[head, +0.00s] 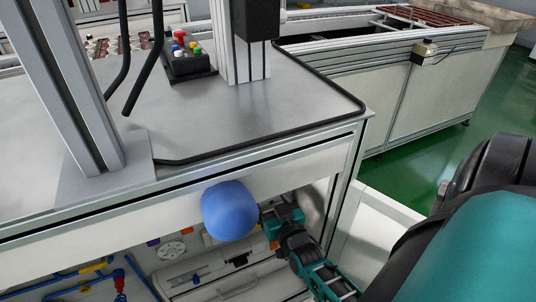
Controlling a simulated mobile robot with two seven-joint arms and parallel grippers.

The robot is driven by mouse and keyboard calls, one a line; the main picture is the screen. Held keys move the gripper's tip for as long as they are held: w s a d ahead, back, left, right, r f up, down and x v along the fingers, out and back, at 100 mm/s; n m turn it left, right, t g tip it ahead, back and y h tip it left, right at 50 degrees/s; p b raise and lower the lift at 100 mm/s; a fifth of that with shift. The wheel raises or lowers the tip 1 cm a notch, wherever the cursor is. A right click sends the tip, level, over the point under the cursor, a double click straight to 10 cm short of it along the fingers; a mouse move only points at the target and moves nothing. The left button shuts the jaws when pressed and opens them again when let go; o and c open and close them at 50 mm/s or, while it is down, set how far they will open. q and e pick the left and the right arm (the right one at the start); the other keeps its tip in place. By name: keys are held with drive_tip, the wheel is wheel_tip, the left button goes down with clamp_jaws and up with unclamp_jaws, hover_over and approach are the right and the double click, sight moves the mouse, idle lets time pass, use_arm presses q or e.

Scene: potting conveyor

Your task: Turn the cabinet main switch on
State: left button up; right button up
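The cabinet main switch cannot be made out for certain. Below the table front is a recess with a pale grey panel (235,277), and small coloured parts and a pale disc (171,250) sit behind it. My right gripper (272,218), dark with teal parts, is at the table front, at the right end of the recess. Its fingertips are partly hidden beside a large blue ball-like thing (230,211), and I cannot tell whether it touches anything or is open. My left gripper is not in view.
The grey tabletop (260,110) has a black raised rim and metal posts (68,85). A dark button box (188,62) with coloured buttons stands at the back. A red and blue pipe assembly (100,272) shows lower left. Green floor (420,148) is open to the right.

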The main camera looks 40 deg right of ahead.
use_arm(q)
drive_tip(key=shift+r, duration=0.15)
use_arm(e)
drive_tip(key=shift+w, duration=0.1)
drive_tip(key=shift+c, duration=0.3)
drive_tip(key=c, duration=0.7)
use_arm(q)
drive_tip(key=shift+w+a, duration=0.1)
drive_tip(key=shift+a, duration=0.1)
use_arm(e)
drive_tip(key=shift+m, duration=0.3)
use_arm(q)
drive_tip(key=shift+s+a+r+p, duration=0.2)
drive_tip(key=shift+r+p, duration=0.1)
drive_tip(key=shift+p, duration=0.7)
use_arm(e)
drive_tip(key=shift+d+f+m, duration=0.1)
drive_tip(key=shift+f+m, duration=0.05)
drive_tip(key=shift+m, duration=4.15)
drive_tip(key=shift+d+f+m, duration=0.1)
drive_tip(key=shift+m, duration=4.2)
